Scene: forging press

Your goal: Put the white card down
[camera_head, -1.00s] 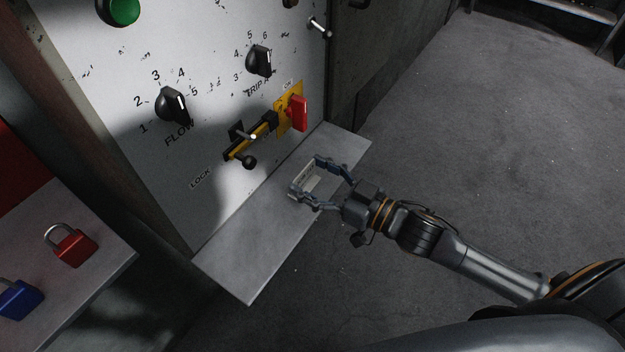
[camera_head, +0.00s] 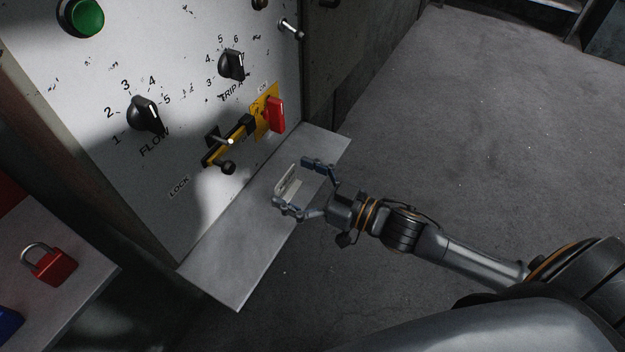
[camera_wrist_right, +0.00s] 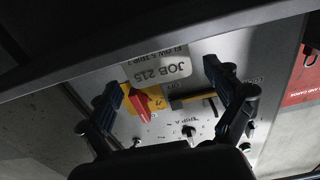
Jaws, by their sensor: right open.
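The white card (camera_head: 286,180) is at the grey ledge (camera_head: 222,275) below the control panel; it looks tilted up rather than flat. In the right wrist view the card (camera_wrist_right: 160,68) shows the print "JOB 215" upside down. My right gripper (camera_head: 292,183) is open, with one finger on each side of the card and gaps beside it. The fingers also show in the right wrist view (camera_wrist_right: 167,76). I cannot tell exactly how the card's lower edge meets the ledge. My left gripper is not in view.
The panel (camera_head: 130,65) rises behind the ledge, with a yellow lock bar (camera_head: 228,142) and red handle (camera_head: 276,114) close above the card. A red padlock (camera_head: 50,266) and part of a blue one (camera_head: 8,325) lie on a left shelf. The ledge's near-left part is clear.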

